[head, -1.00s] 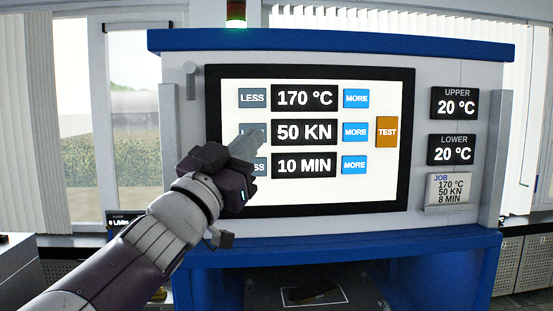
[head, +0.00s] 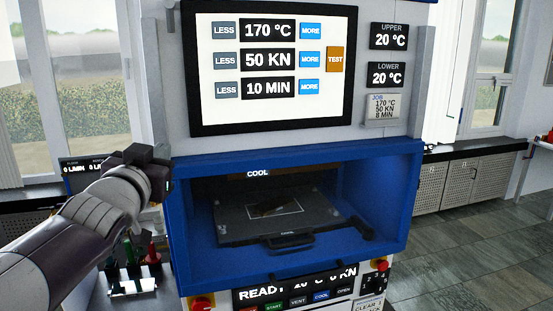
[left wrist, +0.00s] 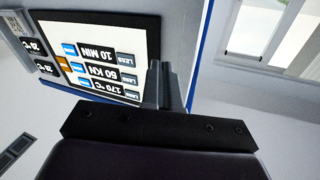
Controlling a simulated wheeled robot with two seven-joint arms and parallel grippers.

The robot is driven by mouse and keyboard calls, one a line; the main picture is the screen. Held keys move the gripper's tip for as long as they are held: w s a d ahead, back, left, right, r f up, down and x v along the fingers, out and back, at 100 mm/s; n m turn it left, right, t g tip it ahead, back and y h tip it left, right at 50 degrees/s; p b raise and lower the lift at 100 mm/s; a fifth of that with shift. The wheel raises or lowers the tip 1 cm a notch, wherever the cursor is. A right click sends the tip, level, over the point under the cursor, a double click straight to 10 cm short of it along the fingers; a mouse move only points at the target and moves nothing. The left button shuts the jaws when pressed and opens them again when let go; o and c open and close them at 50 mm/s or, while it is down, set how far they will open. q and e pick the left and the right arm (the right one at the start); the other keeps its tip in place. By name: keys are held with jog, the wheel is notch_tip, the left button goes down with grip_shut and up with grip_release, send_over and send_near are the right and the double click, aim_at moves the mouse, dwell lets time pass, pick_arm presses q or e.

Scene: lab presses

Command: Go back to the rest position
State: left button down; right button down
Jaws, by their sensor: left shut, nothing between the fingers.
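My left gripper (head: 152,160) is shut and empty in the head view, at the left of the press, lower than the screen and apart from it. Its fingers point away from the head camera and are mostly hidden there. In the left wrist view the two fingers (left wrist: 166,84) show close together with nothing between them. The press screen (head: 270,68) reads 170 °C, 50 KN and 10 MIN, with LESS and MORE buttons and an orange TEST button (head: 335,59). The screen also shows in the left wrist view (left wrist: 100,30), turned over. My right gripper is in neither view.
The press's blue opening (head: 408,190) holds a dark plate with a handle (head: 290,240). A job card (head: 383,107) reads 170 °C, 50 KN, 8 MIN. The lower panel (head: 300,287) reads READY. A small stand with coloured handles (head: 132,286) is below my left arm. Open floor lies right.

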pick_arm(q)
jog(key=s+a+f+n+g+y, duration=0.1)
jog(key=s+f+g, duration=0.25)
jog(key=f, duration=0.95)
jog(key=s+a+f+n+g, duration=0.15)
jog(key=f+g, duration=0.35)
jog(key=f, duration=0.7)
jog(key=s+d+f+g+b, duration=0.1)
jog(key=s+d+f+g, duration=0.3)
jog(key=s+f+g, duration=0.5)
jog(key=s+f, duration=0.8)
jog(key=f, duration=0.2)
jog(key=shift+b, duration=0.4)
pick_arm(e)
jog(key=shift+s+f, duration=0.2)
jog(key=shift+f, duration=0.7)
pick_arm(q)
jog(key=shift+s, duration=0.2)
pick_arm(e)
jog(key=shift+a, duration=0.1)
